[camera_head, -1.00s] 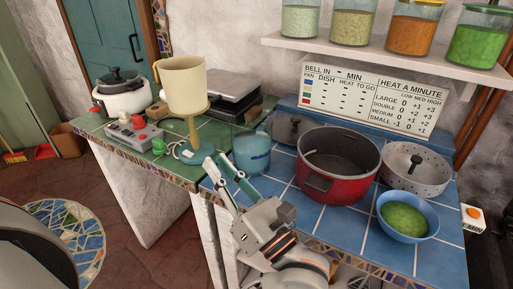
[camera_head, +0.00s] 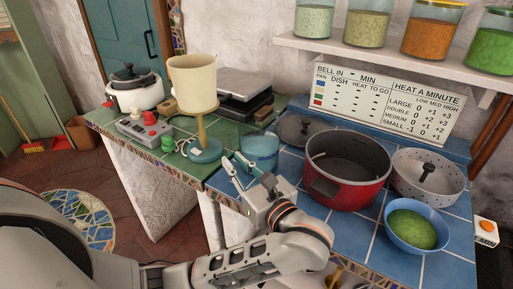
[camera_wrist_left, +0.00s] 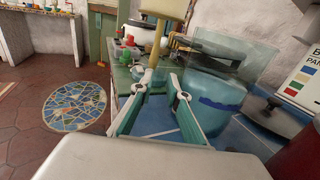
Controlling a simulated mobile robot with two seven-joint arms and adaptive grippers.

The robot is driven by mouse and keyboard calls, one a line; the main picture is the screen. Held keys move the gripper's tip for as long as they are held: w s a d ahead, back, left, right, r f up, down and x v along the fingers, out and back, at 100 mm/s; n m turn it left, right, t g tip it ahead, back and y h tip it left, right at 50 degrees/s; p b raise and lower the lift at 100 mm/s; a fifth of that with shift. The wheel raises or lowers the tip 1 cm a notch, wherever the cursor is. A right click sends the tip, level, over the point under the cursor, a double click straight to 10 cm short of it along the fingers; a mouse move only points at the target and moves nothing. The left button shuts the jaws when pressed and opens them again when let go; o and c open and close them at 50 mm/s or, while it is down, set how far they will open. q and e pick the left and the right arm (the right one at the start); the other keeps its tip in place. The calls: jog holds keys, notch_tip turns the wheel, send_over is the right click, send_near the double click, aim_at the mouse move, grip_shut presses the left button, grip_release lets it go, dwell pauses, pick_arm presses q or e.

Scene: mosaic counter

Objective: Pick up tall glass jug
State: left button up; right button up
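A blue see-through vessel (camera_head: 258,152), which looks like the glass jug, stands upright on the counter beside the lidded grey pan. In the left wrist view the jug (camera_wrist_left: 216,100) shows a blue lower body with clear glass above, right of the fingers. My left gripper (camera_head: 238,167) is at the jug's near left side. Its two green-padded fingers are spread with nothing between them, and they also show in the wrist view (camera_wrist_left: 157,86). I cannot tell whether a finger touches the jug. My right gripper is not in view.
A cream container (camera_head: 193,82) on a yellow stand is left of the jug. A red pot (camera_head: 345,190), a white colander (camera_head: 428,178) and a blue bowl (camera_head: 392,234) are to the right. A flat grey appliance (camera_head: 243,84) stands behind.

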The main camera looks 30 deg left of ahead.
pick_arm(q)
jog(key=shift+w+a, duration=0.25)
jog(key=shift+a, duration=0.3)
grip_shut()
jog(key=shift+r, duration=0.1)
notch_tip(320, 180, up, 20)
jog(key=p, duration=0.1)
dwell(1.1)
